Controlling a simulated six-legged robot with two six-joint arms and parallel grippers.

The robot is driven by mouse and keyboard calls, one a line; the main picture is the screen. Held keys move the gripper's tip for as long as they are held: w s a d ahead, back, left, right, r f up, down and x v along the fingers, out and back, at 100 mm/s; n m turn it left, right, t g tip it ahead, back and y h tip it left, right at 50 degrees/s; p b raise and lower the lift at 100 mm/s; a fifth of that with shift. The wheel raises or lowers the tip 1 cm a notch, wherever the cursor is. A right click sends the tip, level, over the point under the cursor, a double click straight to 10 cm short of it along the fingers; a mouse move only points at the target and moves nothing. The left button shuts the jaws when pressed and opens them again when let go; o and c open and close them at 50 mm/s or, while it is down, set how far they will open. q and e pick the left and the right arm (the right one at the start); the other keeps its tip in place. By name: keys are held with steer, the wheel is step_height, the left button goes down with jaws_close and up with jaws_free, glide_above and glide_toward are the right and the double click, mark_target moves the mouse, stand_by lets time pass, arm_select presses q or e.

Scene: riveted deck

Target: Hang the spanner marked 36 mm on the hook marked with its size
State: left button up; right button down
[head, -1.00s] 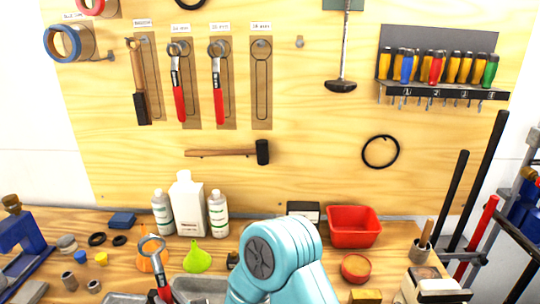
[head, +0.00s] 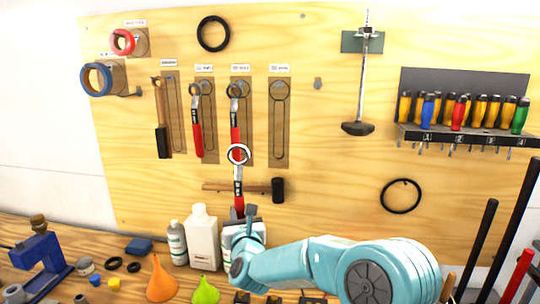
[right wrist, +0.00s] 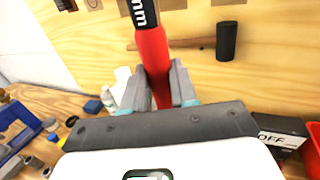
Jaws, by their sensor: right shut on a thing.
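My right gripper (head: 240,224) is shut on the red handle of a spanner (head: 238,180), held upright, ring end up, before the pegboard. In the right wrist view, the gripper (right wrist: 160,92) grips the red handle (right wrist: 152,50); the black band shows "mm", its number cut off. The spanner's ring overlaps the lower handle of a hanging spanner (head: 235,112). Another red-handled spanner (head: 196,125) hangs to its left. The rightmost outlined place (head: 279,130) is empty, with a hook (head: 280,87) at its top and a label (head: 279,68) too small to read. My left gripper is out of view.
A black-headed mallet (head: 278,190) lies across the board just behind and right of the held spanner. Bottles (head: 203,240) and funnels (head: 161,280) stand on the bench below. The board around the empty outline is clear.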

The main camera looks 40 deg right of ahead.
steer(key=s+d+r, duration=0.1)
steer(key=d+r, duration=0.2)
steer(key=r, duration=0.4)
steer(key=s+d+r+h+p, duration=0.1)
steer(key=d+r, duration=0.3)
steer(key=r, duration=0.4)
steer(key=shift+s+d+m+g, duration=0.25)
steer(key=shift+s+m+g, duration=0.05)
steer(key=shift+s, duration=0.2)
steer(key=shift+h, duration=0.3)
steer(key=w+d+f, duration=0.1)
steer(key=w+d, duration=0.6)
steer(key=d, duration=0.2)
steer(key=shift+w+f, duration=0.15)
steer(key=shift+f, duration=0.05)
